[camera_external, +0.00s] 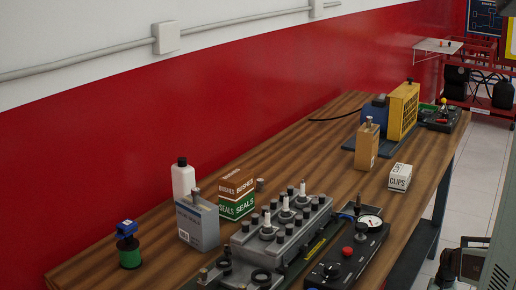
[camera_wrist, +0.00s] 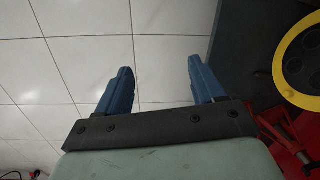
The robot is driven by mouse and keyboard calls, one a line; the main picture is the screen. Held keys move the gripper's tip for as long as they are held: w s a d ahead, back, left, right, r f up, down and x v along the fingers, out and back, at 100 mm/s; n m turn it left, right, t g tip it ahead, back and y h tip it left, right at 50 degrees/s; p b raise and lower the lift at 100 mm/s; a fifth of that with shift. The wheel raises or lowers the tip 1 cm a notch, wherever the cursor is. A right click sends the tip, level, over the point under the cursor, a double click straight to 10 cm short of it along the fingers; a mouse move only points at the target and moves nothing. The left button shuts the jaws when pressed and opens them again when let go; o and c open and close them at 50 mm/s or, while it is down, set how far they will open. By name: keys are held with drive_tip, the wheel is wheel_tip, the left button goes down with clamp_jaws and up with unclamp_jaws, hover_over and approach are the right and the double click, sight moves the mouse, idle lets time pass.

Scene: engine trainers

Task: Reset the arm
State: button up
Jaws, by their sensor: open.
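My gripper (camera_wrist: 160,66) shows in the wrist view with its two blue fingers spread wide apart. Nothing is between them, and pale floor tiles show behind. In the external view, a grey-green and dark part at the lower right edge looks like my arm's end, beside the bench's right side; its fingers cannot be made out there. The wooden bench (camera_external: 290,140) holds an engine block (camera_external: 282,238) with several white-topped plugs. A control box (camera_external: 345,262) with a red button is beside it.
On the bench stand a white bottle (camera_external: 183,180), a grey can (camera_external: 197,224), a seals box (camera_external: 237,203), a clips box (camera_external: 400,177) and a yellow unit (camera_external: 403,110). In the wrist view, a yellow ring (camera_wrist: 287,76) and red parts (camera_wrist: 283,136) are at right.

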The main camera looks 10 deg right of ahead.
drive_tip(key=s+a+f+n+g, duration=0.2)
drive_tip(key=s+a, duration=0.6)
drive_tip(key=s, duration=0.5)
drive_tip(key=s+a+f+n+g, duration=0.3)
drive_tip(key=s+a, duration=0.5)
drive_tip(key=s, duration=0.6)
drive_tip(key=shift+a+f+n+g+h, duration=0.4)
drive_tip(key=shift+n+g, duration=0.3)
drive_tip(key=shift+g, duration=0.1)
